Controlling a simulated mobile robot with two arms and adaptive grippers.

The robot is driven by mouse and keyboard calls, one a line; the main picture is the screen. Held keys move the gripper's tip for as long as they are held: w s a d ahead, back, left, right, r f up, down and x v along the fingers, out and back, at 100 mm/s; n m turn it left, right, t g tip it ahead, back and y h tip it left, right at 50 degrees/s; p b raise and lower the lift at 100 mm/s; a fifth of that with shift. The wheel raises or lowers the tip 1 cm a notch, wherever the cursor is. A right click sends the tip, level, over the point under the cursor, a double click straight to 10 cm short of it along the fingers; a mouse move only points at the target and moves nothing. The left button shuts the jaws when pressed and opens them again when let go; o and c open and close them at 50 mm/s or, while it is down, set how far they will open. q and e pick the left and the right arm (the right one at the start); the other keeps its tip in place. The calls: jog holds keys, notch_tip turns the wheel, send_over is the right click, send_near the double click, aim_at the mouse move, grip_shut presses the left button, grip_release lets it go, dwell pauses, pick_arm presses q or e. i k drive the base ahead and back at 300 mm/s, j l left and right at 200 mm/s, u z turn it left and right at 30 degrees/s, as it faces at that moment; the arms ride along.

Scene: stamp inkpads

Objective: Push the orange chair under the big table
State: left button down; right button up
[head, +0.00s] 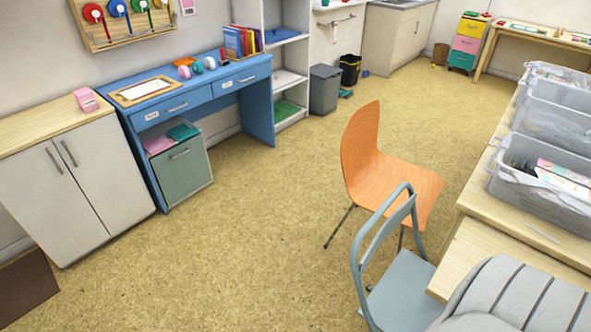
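The orange chair (372,165) stands on the floor in the middle right of the head view. It is upright, with its curved backrest on the left and its seat reaching right toward the big table. The big table (470,190) is light wood and runs along the right side, with clear plastic bins on it. Floor shows between the chair seat and the table edge. The folding chair in front partly hides the orange chair's legs and seat front. Neither of my grippers is in view.
A grey-blue folding chair (405,290) stands just in front of the orange chair, close to a nearer wooden tabletop (480,250). A blue desk (262,108) and white cabinet (85,185) line the left wall. The floor (250,240) between is clear.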

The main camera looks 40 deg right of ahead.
aim_at(371, 175)
jog(key=i+j+z, duration=0.1)
jog(key=i, duration=0.3)
jog(key=i+j+z, duration=0.1)
jog(key=i, duration=0.3)
jog(key=i+j+z, duration=0.1)
jog(key=i, duration=0.35)
jog(key=i+j+z, duration=0.1)
jog(key=i+j, duration=0.2)
jog(key=i+z, duration=0.25)
jog(key=z, duration=0.25)
jog(key=i+z, duration=0.25)
jog(key=z, duration=0.25)
jog(key=i+j+z, duration=0.15)
jog(key=z, duration=0.3)
jog(key=i+j+z, duration=0.25)
jog(key=z, duration=0.25)
